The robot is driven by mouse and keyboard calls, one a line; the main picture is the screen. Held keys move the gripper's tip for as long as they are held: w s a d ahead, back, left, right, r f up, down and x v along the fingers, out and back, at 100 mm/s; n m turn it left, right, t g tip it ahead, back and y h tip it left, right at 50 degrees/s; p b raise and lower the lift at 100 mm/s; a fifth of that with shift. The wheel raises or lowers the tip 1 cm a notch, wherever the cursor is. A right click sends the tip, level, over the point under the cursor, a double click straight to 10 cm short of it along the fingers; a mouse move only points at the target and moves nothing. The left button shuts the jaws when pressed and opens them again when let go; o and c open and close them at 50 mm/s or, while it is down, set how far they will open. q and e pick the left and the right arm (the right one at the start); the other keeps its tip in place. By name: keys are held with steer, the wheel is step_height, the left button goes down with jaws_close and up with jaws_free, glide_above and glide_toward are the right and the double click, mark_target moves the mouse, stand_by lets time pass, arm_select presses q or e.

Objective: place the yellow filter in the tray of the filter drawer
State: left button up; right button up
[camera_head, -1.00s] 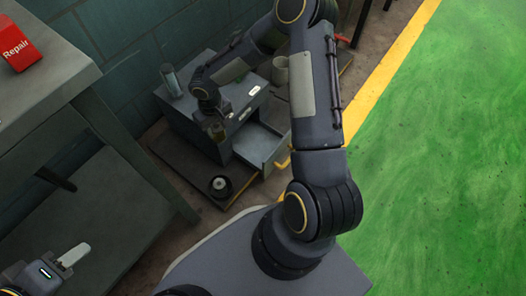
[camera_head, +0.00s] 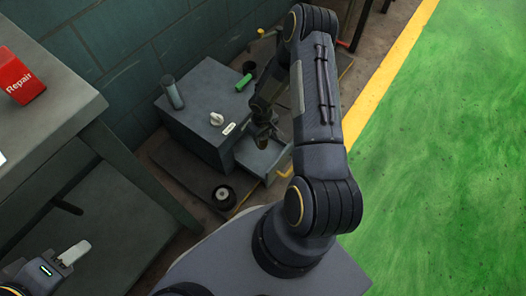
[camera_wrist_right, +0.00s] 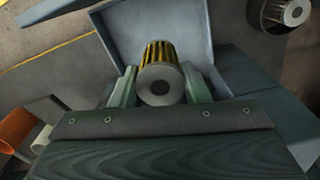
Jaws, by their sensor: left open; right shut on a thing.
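My right gripper (camera_head: 264,143) is over the pulled-out filter drawer (camera_head: 279,162) at the front of the grey cabinet. In the right wrist view, its two fingers (camera_wrist_right: 160,88) are shut on the yellow filter (camera_wrist_right: 160,52), a ribbed yellow cylinder with a pale end and a dark centre hole. The drawer tray (camera_wrist_right: 118,20) surrounds the filter in that view; I cannot tell whether the filter touches its floor. In the head view the filter is mostly hidden by the gripper and arm. My left gripper (camera_head: 66,260) is open and empty at lower left, away from the cabinet.
The grey cabinet (camera_head: 190,122) carries a grey cylinder (camera_head: 172,92), a white knob (camera_head: 216,119) and a green cylinder (camera_head: 243,82). A dark round filter (camera_head: 223,197) stands on the low platform before it. A workbench (camera_head: 45,120) with a red box (camera_head: 20,80) is at left.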

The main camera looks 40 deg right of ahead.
mark_target(264, 144)
steer(key=f+b, duration=0.1)
steer(key=f, duration=0.1)
steer(key=f+b, duration=0.1)
steer(key=f, duration=0.3)
steer(key=shift+s+d+f+b, duration=0.1)
steer(key=shift+d+f+b, duration=0.15)
steer(key=shift+d+b, duration=0.15)
steer(key=shift+f+b, duration=0.75)
steer(key=shift+f, duration=1.1)
steer(key=shift+f, duration=0.15)
steer(key=o, duration=1)
